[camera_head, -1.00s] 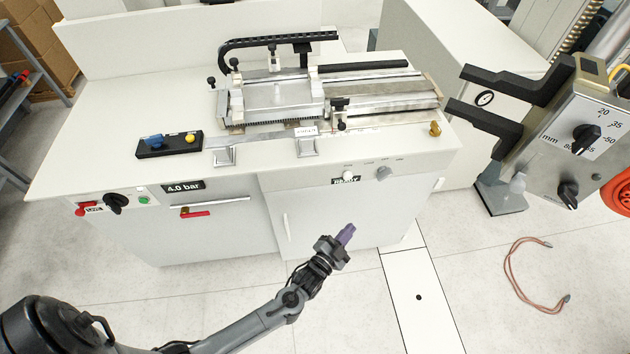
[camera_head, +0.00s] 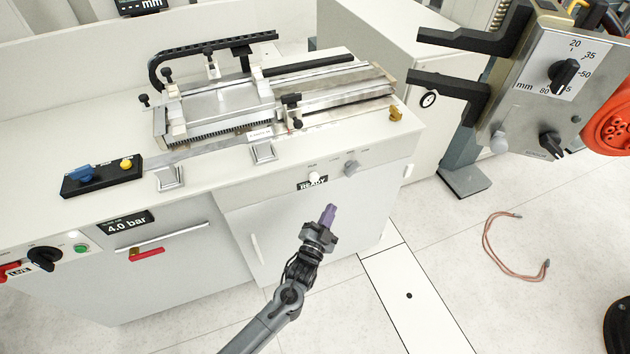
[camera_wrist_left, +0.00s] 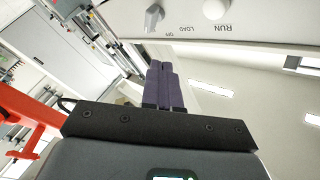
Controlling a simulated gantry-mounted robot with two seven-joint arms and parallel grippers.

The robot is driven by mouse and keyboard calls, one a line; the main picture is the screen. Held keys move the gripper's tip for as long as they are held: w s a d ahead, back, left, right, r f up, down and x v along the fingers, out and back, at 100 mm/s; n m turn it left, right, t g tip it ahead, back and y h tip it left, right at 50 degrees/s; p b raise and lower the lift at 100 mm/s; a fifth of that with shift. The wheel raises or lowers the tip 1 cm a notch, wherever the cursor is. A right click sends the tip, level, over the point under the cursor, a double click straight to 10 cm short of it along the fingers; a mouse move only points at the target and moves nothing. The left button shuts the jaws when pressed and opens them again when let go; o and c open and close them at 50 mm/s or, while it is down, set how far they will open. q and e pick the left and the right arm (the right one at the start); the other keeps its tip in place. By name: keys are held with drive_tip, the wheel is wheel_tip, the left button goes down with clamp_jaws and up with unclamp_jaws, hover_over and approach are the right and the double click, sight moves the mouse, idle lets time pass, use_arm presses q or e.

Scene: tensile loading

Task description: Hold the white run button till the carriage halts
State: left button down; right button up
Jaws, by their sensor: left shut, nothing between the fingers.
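The white run button (camera_head: 314,177) is on the bench front just above a READY display (camera_head: 312,184). The fingers also show in the left wrist view (camera_wrist_left: 162,72). The carriage (camera_head: 215,105) sits on the left part of the rails on the bench top. My right gripper is not in view.
A grey knob (camera_head: 351,168) is right of the button. A box with a mm dial (camera_head: 563,74) and two black jaws (camera_head: 450,90) stands at the right. A pressure display (camera_head: 125,223) reads 4.0 bar. A cable (camera_head: 488,240) lies on the otherwise open floor.

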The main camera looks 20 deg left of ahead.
sight(314, 178)
use_arm(q)
drive_tip(key=w+a+b, duration=0.4)
drive_tip(key=w+a, duration=0.2)
drive_tip(key=shift+w, duration=0.15)
idle(0.5)
drive_tip(key=shift+w+a, duration=0.1)
drive_tip(key=shift+a, duration=0.15)
idle(1.9)
drive_tip(key=shift+w+a, duration=0.2)
